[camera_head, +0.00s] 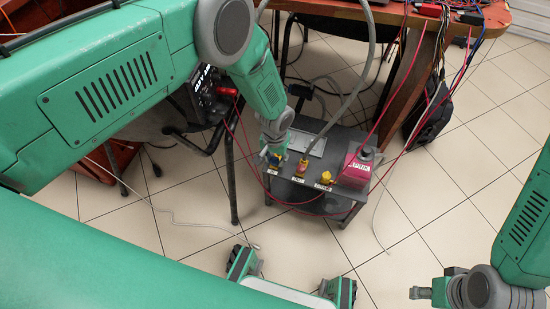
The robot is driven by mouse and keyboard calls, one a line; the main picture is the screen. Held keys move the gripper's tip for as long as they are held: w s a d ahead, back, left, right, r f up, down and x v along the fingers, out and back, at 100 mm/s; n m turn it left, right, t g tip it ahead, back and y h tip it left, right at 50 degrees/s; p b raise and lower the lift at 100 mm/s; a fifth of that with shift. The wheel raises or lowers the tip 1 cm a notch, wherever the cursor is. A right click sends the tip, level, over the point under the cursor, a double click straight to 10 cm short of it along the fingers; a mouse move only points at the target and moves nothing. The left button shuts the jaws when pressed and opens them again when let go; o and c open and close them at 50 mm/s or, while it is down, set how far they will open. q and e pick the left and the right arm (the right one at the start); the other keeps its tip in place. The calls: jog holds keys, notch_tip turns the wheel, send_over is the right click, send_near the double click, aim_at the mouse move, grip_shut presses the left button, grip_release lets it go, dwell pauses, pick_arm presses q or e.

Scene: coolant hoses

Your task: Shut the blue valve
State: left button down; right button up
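A low grey stand (318,203) stands on the tiled floor in the middle of the view. A row of fittings runs along its front edge. The blue valve (264,154) is at the left end of the row and is mostly hidden by my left gripper (274,157). My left gripper is at the valve, pointing down. I cannot tell whether its fingers touch the valve or how far they are closed. The valve's handle position cannot be made out. My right gripper (421,293) is low at the right, away from the stand; its fingers are too small to read.
A red-and-yellow fitting (302,167) and a yellow fitting (325,178) sit beside the blue valve. A pink box (356,169) stands at the stand's right end. Hoses and red cables hang around the stand. A wooden table (437,22) is behind. Floor at right is clear.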

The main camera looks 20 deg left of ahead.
pick_arm(q)
jog(key=m, duration=0.4)
jog(key=shift+m+b, duration=0.3)
jog(key=shift+b, duration=0.1)
jog(key=shift+m, duration=2.1)
jog(key=shift+s, duration=0.1)
jog(key=c, duration=1.3)
grip_release()
jog(key=shift+r, duration=0.1)
